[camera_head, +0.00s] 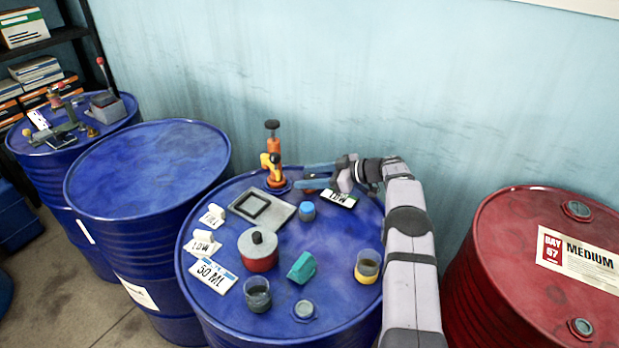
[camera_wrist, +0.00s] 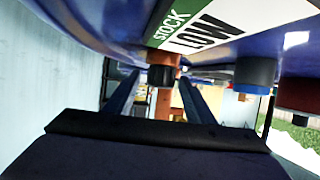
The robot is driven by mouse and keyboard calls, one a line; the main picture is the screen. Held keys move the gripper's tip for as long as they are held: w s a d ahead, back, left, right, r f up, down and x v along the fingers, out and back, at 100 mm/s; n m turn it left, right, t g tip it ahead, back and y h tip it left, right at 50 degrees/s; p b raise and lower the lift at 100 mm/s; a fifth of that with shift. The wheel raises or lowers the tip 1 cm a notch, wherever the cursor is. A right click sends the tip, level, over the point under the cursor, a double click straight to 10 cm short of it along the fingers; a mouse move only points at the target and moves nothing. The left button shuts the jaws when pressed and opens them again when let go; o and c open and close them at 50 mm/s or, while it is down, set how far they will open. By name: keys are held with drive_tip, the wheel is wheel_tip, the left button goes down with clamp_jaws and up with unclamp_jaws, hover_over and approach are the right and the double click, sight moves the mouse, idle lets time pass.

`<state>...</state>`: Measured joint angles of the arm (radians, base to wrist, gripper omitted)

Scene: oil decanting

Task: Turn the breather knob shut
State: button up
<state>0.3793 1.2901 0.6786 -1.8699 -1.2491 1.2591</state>
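A short orange fitting with a black knob, which looks like the breather, stands on the blue drum beside the pump. In the wrist view its black knob (camera_wrist: 161,76) lies ahead between my two fingers, with no contact visible. In the head view only its orange part (camera_head: 318,191) shows, by my lower finger, which hides the rest. My gripper (camera_head: 308,177) reaches in from the right, low over the drum's back edge, with its blue fingers spread and pointing left. The open fingers also show in the wrist view (camera_wrist: 160,96).
An orange hand pump (camera_head: 274,146) with a yellow part stands left of my fingertips. A LOW card (camera_head: 340,197), a blue capped jar (camera_head: 307,212), a red pot (camera_head: 258,262) and glasses share the drum (camera_head: 325,325). The wall is behind.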

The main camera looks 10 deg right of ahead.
sight(312, 177)
drive_tip(key=shift+d+f, duration=0.1)
drive_tip(key=shift+b+v, duration=0.9)
drive_tip(key=shift+v, duration=2.7)
drive_tip(key=w+a+r+m+t, duration=0.1)
drive_tip(key=r, duration=0.1)
drive_tip(key=w+a+r+m+t, duration=0.1)
drive_tip(key=a+t, duration=0.1)
drive_tip(key=w+a+r+t+h, duration=0.1)
drive_tip(key=r, duration=0.1)
drive_tip(key=shift+w+a+r+m+t, duration=0.25)
drive_tip(key=shift+w+r+m+t, duration=0.1)
drive_tip(key=shift+m+t, duration=0.05)
drive_tip(key=shift+a+r+m+t+h+b, duration=0.15)
drive_tip(key=shift+m+t+h+b, duration=0.15)
drive_tip(key=shift+m+t+h, duration=0.3)
drive_tip(key=shift+s+m+t+h, duration=0.2)
drive_tip(key=shift+m+t+h, duration=0.1)
drive_tip(key=shift+m+h, duration=0.35)
drive_tip(key=s+f+m+h, duration=0.1)
drive_tip(key=s+f, duration=0.1)
drive_tip(key=s+f+m+h, duration=0.1)
drive_tip(key=s+f+h, duration=0.1)
drive_tip(key=s+f+m+h, duration=0.1)
drive_tip(key=s+h, duration=0.1)
drive_tip(key=shift+s+d+f+m+g, duration=0.25)
drive_tip(key=shift+f+m+g, duration=0.1)
drive_tip(key=shift+f+g, duration=0.05)
drive_tip(key=shift+p+x, duration=0.5)
drive_tip(key=shift+x, duration=3.25)
